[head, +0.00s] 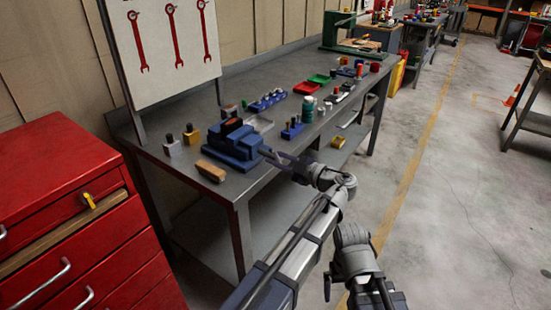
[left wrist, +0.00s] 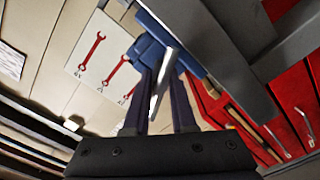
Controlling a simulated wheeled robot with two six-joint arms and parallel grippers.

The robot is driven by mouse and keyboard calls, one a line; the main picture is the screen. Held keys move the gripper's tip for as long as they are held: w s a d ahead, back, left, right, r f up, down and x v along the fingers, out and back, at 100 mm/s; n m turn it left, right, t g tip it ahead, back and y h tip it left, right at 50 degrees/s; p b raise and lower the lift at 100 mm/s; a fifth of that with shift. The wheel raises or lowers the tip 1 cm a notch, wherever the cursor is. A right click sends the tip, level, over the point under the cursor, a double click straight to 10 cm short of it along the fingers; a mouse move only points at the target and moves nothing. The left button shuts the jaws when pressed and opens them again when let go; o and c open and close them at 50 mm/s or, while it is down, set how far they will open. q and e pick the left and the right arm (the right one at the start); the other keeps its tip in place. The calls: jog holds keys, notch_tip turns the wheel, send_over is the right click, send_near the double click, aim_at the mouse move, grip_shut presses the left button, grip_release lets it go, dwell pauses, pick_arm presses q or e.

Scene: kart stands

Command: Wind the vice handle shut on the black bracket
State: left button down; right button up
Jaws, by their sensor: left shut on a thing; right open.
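The blue vice (head: 240,148) is fixed near the front edge of the grey workbench; it also shows in the left wrist view (left wrist: 150,45). Its pale metal handle bar (left wrist: 163,82) stands slanted between the two dark fingers of my left gripper (left wrist: 165,88), which is shut on it. In the head view my left gripper (head: 279,158) reaches the vice's front from the right. A dark piece shows at the top of the vice, but I cannot tell whether it is the black bracket or how the jaws sit on it. My right gripper (head: 356,287) is open, low beside the bench, away from the vice.
Small blocks, red (head: 306,88) and green (head: 319,79) trays and a green bottle (head: 308,109) stand behind. A red drawer cabinet (head: 60,200) is left.

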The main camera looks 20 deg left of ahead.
pick_arm(q)
jog(key=shift+n, duration=0.6)
jog(key=c, duration=0.8)
grip_release()
jog(key=shift+o, duration=0.2)
jog(key=shift+d, duration=0.1)
pick_arm(e)
jog(key=shift+d, duration=0.15)
